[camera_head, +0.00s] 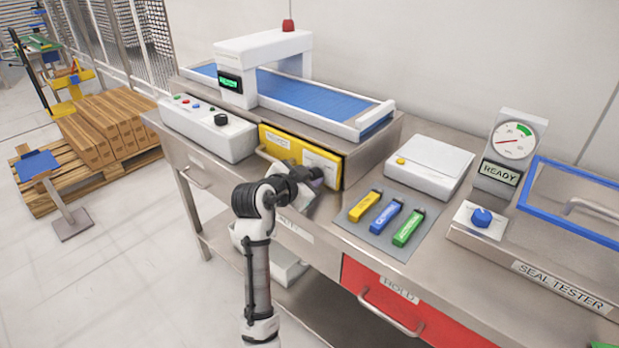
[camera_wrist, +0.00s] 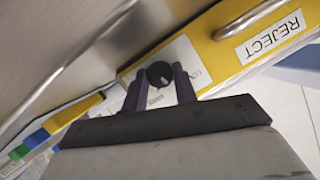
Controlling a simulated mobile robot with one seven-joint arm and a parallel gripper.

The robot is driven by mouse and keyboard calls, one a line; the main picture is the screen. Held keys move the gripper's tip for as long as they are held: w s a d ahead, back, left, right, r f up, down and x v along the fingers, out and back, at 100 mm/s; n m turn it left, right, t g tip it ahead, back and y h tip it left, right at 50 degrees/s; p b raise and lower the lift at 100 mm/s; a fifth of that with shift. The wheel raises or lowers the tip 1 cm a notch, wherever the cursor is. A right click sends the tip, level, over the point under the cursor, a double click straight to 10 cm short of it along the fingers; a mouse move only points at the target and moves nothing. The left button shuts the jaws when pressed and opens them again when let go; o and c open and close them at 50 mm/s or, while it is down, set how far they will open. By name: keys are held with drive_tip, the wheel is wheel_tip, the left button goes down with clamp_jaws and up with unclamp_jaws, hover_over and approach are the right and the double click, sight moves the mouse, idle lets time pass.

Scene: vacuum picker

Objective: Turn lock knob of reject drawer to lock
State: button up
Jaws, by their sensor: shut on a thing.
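The yellow reject drawer (camera_head: 281,146) sits under the conveyor unit on the steel table. Its front looks closed or nearly closed. In the wrist view, the drawer front (camera_wrist: 225,58) bears a REJECT label and a metal bar handle (camera_wrist: 247,20). A round black lock knob (camera_wrist: 159,73) with a pale pointer mark sits on a white plate beside that label. My gripper (camera_wrist: 159,88) has its two dark fingers on either side of the knob, shut on it. In the head view my gripper (camera_head: 308,176) is at the drawer's right end and hides the knob.
A control box (camera_head: 208,130) with buttons stands left of the drawer. Right of my gripper are a grey mat (camera_head: 375,240) with three coloured holders, a white scale (camera_head: 432,163), a gauge (camera_head: 513,140) and a seal tester. A red HOLD drawer (camera_head: 385,290) is below the tabletop.

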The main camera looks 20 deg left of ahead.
drive_tip(key=shift+r+n+h+p, duration=0.1)
drive_tip(key=shift+n+h+p, duration=0.2)
drive_tip(key=shift+p, duration=0.1)
drive_tip(key=shift+a+r+n+g+h+p, duration=0.1)
drive_tip(key=shift+n+g+h+p, duration=0.3)
drive_tip(key=shift+n+p, duration=0.6)
drive_tip(key=shift+w+a+n+g+h+p, duration=0.1)
drive_tip(key=shift+n+g+h+p, duration=0.2)
drive_tip(key=shift+n+h+p, duration=0.8)
drive_tip(key=o, duration=1)
drive_tip(key=shift+f, duration=0.2)
drive_tip(key=b+v, duration=0.3)
drive_tip(key=v, duration=1.1)
